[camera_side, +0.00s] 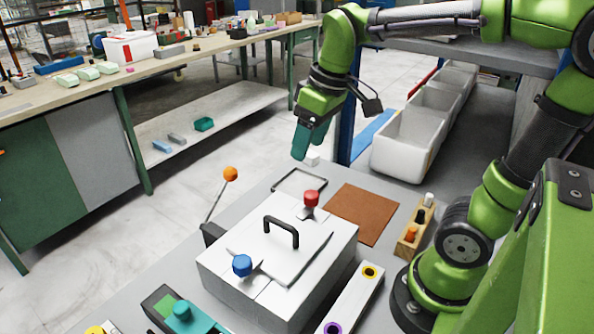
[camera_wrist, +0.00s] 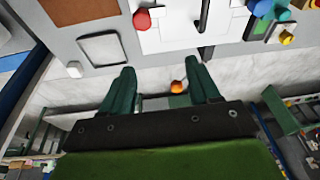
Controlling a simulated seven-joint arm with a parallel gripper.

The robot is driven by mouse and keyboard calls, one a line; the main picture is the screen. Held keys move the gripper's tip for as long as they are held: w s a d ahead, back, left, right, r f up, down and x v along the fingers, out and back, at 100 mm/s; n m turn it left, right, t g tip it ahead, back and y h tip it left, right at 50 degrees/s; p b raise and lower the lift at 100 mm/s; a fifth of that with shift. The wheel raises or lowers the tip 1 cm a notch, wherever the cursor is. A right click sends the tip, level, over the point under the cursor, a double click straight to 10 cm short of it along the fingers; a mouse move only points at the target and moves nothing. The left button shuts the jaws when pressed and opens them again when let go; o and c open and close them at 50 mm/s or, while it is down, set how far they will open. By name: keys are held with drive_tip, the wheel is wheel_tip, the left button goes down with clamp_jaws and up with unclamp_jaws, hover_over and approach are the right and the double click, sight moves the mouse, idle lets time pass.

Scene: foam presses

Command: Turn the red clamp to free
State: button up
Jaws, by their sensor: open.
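The red clamp (camera_side: 311,198) is a red knob on a small metal mount at the back edge of the white press (camera_side: 285,290)'s lid. It also shows at the top of the wrist view (camera_wrist: 142,19). A blue clamp (camera_side: 242,265) sits at the lid's front edge. A black handle (camera_side: 281,229) stands on the lid between them. My gripper (camera_side: 303,155) is above and behind the press, apart from the red clamp. In the wrist view its two dark green fingers (camera_wrist: 162,72) are spread with nothing held. I cannot tell which way the clamp is turned.
A lever with an orange ball (camera_side: 230,174) rises left of the press. Behind the press are a black-edged frame (camera_side: 299,181) and a brown mat (camera_side: 361,214). A wooden block with pegs (camera_side: 412,238) and a strip with coloured rings (camera_side: 352,297) lie to the right.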

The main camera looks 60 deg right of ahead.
sight(311, 193)
drive_tip(key=f+n+g, duration=0.1)
drive_tip(key=f+n, duration=0.1)
drive_tip(key=f, duration=0.2)
drive_tip(key=d+f+n+g, duration=0.1)
drive_tip(key=f+n, duration=0.1)
drive_tip(key=f, duration=0.3)
drive_tip(key=d+f+n+g, duration=0.1)
drive_tip(key=f+n, duration=0.1)
drive_tip(key=f, duration=0.2)
drive_tip(key=shift+w+f+h, duration=0.25)
drive_tip(key=shift+f+h, duration=0.15)
drive_tip(key=c, duration=1)
drive_tip(key=shift+c, duration=0.2)
